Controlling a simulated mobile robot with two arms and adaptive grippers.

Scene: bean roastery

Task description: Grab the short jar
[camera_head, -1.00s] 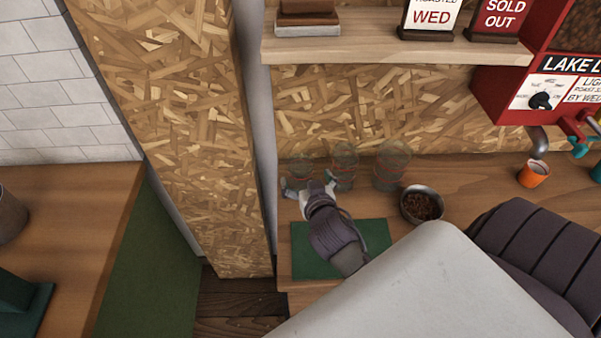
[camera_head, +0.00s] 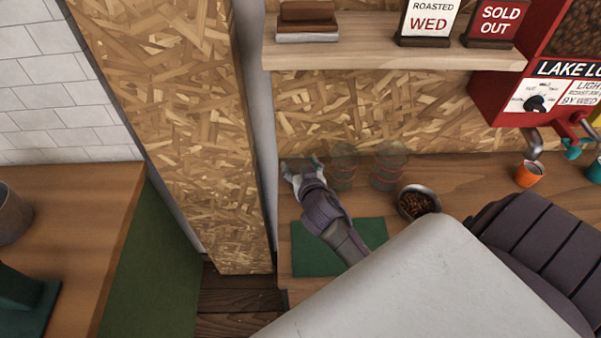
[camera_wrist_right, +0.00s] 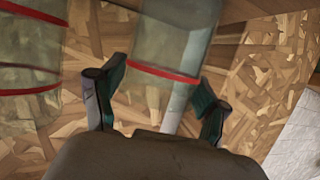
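Three clear jars with red bands stand in a row on the counter against the board wall. The left jar (camera_head: 294,162) looks the lowest; the middle jar (camera_head: 343,163) and right jar (camera_head: 388,168) look taller. My right gripper (camera_head: 304,171) is at the left jar and covers most of it. In the right wrist view the fingers (camera_wrist_right: 160,90) are apart, with a jar (camera_wrist_right: 165,58) between and beyond them; I cannot tell whether they touch it. Another banded jar (camera_wrist_right: 32,62) stands at the left there. My left gripper is not in view.
A green mat (camera_head: 312,252) lies under my right arm. A metal bowl of beans (camera_head: 419,202) and an orange cup (camera_head: 530,174) stand to the right. A wooden shelf (camera_head: 390,55) overhangs the counter. A board-clad post (camera_head: 195,130) rises close on the left.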

